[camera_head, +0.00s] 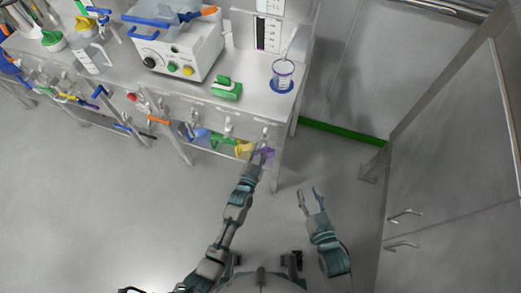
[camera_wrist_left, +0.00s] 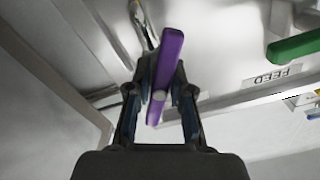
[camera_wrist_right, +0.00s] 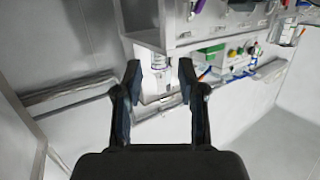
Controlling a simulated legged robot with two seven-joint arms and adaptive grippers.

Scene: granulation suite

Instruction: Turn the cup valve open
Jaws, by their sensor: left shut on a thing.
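A purple valve handle (camera_wrist_left: 170,55) is between the fingers of my left gripper (camera_wrist_left: 160,85), which is shut on it. In the left wrist view it stands nearly upright, leaning slightly right at its top. In the head view the purple handle (camera_head: 269,153) is at the right end of a row of coloured handles on the bench front, partly covered by the gripper. A clear cup (camera_head: 283,70) with a blue base stands on the bench above that end. My right gripper (camera_head: 309,192) is open and empty, low and right of the bench.
Yellow (camera_head: 244,148) and green (camera_head: 221,141) handles sit left of the purple one. A green-and-white object (camera_head: 226,88) and a white control box (camera_head: 180,45) stand on the bench. A cabinet (camera_head: 455,170) is at right. The floor in front is clear.

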